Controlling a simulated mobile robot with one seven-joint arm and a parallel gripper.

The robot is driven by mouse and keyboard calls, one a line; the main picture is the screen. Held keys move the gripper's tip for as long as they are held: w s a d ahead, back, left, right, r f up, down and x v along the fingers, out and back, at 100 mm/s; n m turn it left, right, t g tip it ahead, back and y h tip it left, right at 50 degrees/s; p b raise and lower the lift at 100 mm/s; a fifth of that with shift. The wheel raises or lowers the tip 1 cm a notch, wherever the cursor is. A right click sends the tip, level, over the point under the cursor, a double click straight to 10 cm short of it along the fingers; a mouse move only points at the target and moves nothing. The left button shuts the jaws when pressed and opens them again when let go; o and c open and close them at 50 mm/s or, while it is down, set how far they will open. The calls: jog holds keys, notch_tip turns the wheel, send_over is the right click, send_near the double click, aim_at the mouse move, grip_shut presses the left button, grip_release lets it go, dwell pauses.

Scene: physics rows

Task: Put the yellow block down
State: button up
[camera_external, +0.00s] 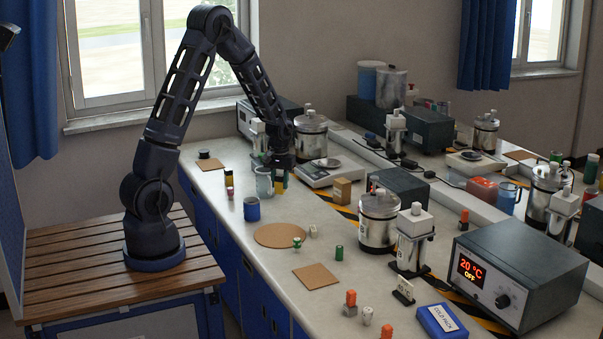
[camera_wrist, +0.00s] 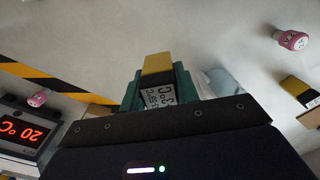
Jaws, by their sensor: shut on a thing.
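My gripper (camera_external: 278,178) is over the far left part of the bench, with its teal fingers pointing down. It is shut on the yellow block (camera_external: 279,188). The fingers hide part of the block in both views. The block is low, near the bench top; I cannot tell whether it touches it.
A glass beaker (camera_external: 263,184) stands close left of my gripper. A cardboard-coloured box (camera_external: 342,191) and a scale (camera_external: 325,172) are to the right. A blue mug (camera_external: 251,209) and a round cork mat (camera_external: 281,236) are nearer. A square cork mat (camera_external: 317,275) is bare.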

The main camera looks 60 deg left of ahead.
aim_at(280, 175)
jog(key=shift+f, duration=3.4)
jog(key=shift+f, duration=0.1)
jog(key=o, duration=1)
notch_tip(280, 175, up, 12)
jog(key=shift+d+r, duration=0.1)
jog(key=shift+r, duration=0.15)
jog(key=s+d+r+m+t, duration=0.1)
jog(key=s+d+r+m, duration=0.1)
jog(key=s+d+r, duration=0.55)
jog(key=s+d+r+m+t, duration=0.1)
jog(key=s+d+r+m, duration=0.3)
jog(key=r, duration=0.7)
jog(key=s+d+r+m+t, duration=0.1)
jog(key=s+d+r, duration=0.2)
jog(key=s, duration=0.5)
jog(key=s+d+r+m+t, duration=0.1)
jog(key=s+d+r+m, duration=0.1)
jog(key=s+d, duration=0.3)
jog(key=s+r, duration=0.1)
jog(key=s, duration=0.3)
jog(key=shift+d+r+t, duration=0.2)
jog(key=shift+d+t, duration=0.1)
jog(key=shift+d, duration=0.1)
